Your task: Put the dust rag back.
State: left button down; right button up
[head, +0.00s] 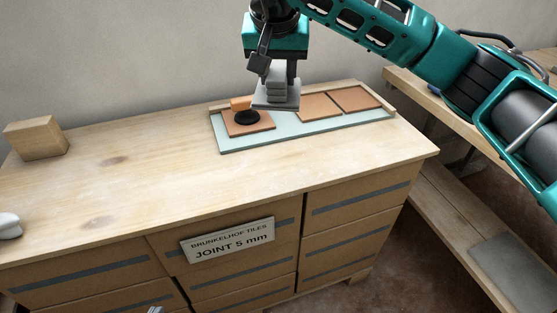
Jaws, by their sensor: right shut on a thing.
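My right gripper (277,78) comes down from the top over the workbench. It is shut on a grey layered thing (276,101) that looks like the folded dust rag. The rag is just behind and right of a black disc (247,118) on a terracotta tile. Whether the rag touches the board or hangs above it is unclear. Small grey tips at the bottom edge may be my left gripper (155,310); their opening cannot be made out.
A pale board (290,136) with wooden edging carries terracotta tiles (318,106) and a small orange block (240,104). A wooden block (36,138) stands back left. A whitish thing (8,226) is cut off at the left edge. The bench's left and middle are clear.

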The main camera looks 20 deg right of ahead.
notch_tip(320, 180, down, 18)
jog(key=b, duration=0.2)
jog(key=shift+f+b, duration=0.15)
jog(key=shift+b, duration=0.25)
jog(key=shift+d+f, duration=0.1)
jog(key=shift+f, duration=0.05)
jog(key=o, duration=1.1)
